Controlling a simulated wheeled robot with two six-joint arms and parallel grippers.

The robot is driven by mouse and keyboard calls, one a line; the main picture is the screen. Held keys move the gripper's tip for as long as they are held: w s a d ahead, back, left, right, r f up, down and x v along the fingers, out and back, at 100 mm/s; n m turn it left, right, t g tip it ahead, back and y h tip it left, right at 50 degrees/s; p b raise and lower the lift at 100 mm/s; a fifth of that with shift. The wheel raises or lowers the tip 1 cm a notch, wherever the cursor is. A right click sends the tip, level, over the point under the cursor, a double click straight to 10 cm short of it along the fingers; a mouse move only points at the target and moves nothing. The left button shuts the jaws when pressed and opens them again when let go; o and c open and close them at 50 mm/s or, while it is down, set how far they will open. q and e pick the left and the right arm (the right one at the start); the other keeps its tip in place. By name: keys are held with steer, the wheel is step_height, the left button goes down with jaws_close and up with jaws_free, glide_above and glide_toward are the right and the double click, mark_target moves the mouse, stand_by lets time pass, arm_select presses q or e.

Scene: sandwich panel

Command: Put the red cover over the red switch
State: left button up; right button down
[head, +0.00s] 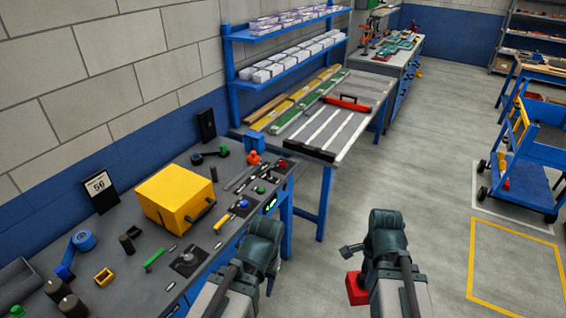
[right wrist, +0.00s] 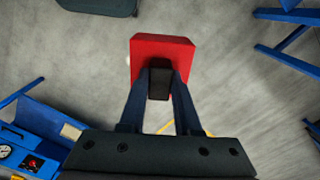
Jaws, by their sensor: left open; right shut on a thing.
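The red cover (head: 356,288) is a box-like red block, held low over the open floor at the right of the bench. My right gripper (head: 368,255) is shut on it. In the right wrist view the red cover (right wrist: 163,45) sits at the fingertips, its far side hidden. A small red part (head: 283,163), perhaps the red switch, is at the far end of the bench's panel strip. A red part on a dark plate (right wrist: 33,162) shows at the lower left of the right wrist view. My left gripper (head: 264,250) is open beside the bench's front edge, apart from the cover.
The grey bench (head: 130,225) holds a yellow box (head: 176,197), blue tape (head: 84,240) and several small parts. A second table (head: 350,120) with slats and a blue shelf stands behind. A blue cart (head: 525,150) is at the right. The floor between is clear.

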steer(key=shift+f, duration=0.1)
step_height(320, 180, down, 5)
steer(key=b, duration=0.5)
